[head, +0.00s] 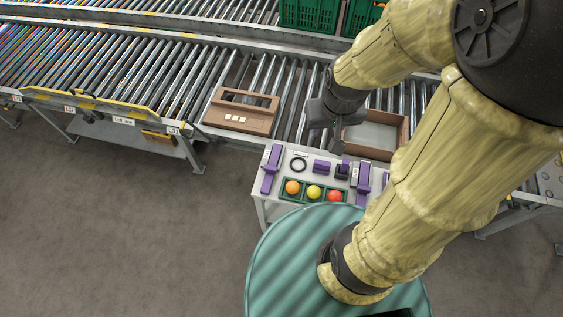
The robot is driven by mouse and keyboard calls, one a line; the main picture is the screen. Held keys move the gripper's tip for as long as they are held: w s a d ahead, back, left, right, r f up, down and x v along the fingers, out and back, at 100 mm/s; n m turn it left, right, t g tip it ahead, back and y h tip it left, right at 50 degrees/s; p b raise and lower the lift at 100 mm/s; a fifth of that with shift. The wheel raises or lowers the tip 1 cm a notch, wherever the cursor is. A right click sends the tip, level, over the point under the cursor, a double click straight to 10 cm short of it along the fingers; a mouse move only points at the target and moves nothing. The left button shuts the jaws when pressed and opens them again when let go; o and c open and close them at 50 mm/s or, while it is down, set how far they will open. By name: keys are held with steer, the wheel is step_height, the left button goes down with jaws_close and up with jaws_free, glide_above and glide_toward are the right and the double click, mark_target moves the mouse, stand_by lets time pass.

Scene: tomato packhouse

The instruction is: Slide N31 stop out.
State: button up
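No label reading N31 can be made out in the head view. The nearest readable labels are L31 (173,131), L32 (69,109) and L33 (17,99) on the lane's front edge at left. Yellow-edged bars (108,104) run along that edge, and a yellow plate (158,138) sits below it near L31. My gripper (328,132) is dark and hangs over the rollers, between a brown carton and an open brown box. Its fingertips are small and partly hidden, so I cannot tell whether they are open or shut.
The brown carton (239,122) and the open box (401,133) sit on the conveyor. Green crates (310,15) stand behind. The floor at left is clear.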

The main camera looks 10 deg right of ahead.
steer(key=shift+d, duration=0.25)
steer(key=o, duration=0.5)
steer(key=shift+w+f, duration=0.1)
steer(key=shift+f, duration=0.05)
steer(key=shift+o, duration=0.9)
steer(key=w+a+f+m+b, duration=0.1)
steer(key=w+a+f+b, duration=0.1)
steer(key=f+b, duration=0.3)
steer(key=w+a+f+m+g+b, duration=0.1)
steer(key=w+a+f+b, duration=0.2)
steer(key=f+b, duration=0.3)
steer(key=shift+w+f+b, duration=0.3)
steer(key=shift+w, duration=0.55)
steer(key=w+a+f+m+g+b, duration=0.1)
steer(key=w+a+f+m+b, duration=0.1)
steer(key=w+a+f+b, duration=0.3)
steer(key=a+f+b, duration=0.3)
steer(key=f+b, duration=0.1)
steer(key=f, duration=0.1)
steer(key=shift+w+a+f+g+b, duration=0.15)
steer(key=shift+w+a+g+b, duration=0.05)
steer(key=shift+w+g+b, duration=0.15)
